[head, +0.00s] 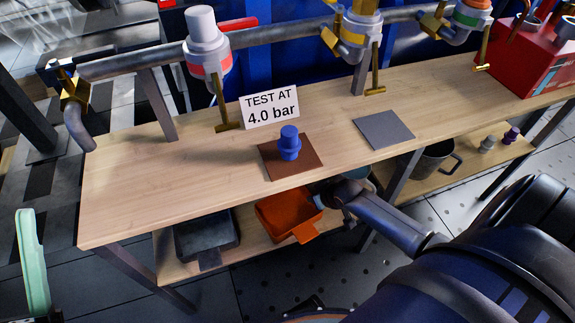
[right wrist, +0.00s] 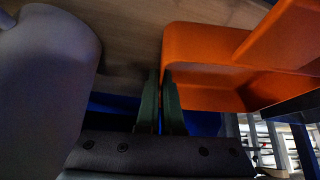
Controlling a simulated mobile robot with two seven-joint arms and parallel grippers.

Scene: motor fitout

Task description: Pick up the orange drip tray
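The orange drip tray (head: 275,214) sits on the lower shelf of the bench, its front tab out past the shelf edge. It fills the upper right of the right wrist view (right wrist: 205,95). My right arm reaches in from the right below the bench top. Its gripper (right wrist: 161,75) is at the tray's edge, with the two green fingers close together and the tray's wall seemingly pinched between them. My left gripper (head: 32,262) shows only as a pale green finger at the left edge, away from the bench; its opening is not clear.
A dark tray (head: 207,232) stands left of the orange one on the shelf (head: 175,270). The bench top (head: 140,190) hangs over both. It carries a blue fitting (head: 289,143) on a brown mat and a grey mat (head: 384,130). A dark mug (head: 432,162) is on the shelf at right.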

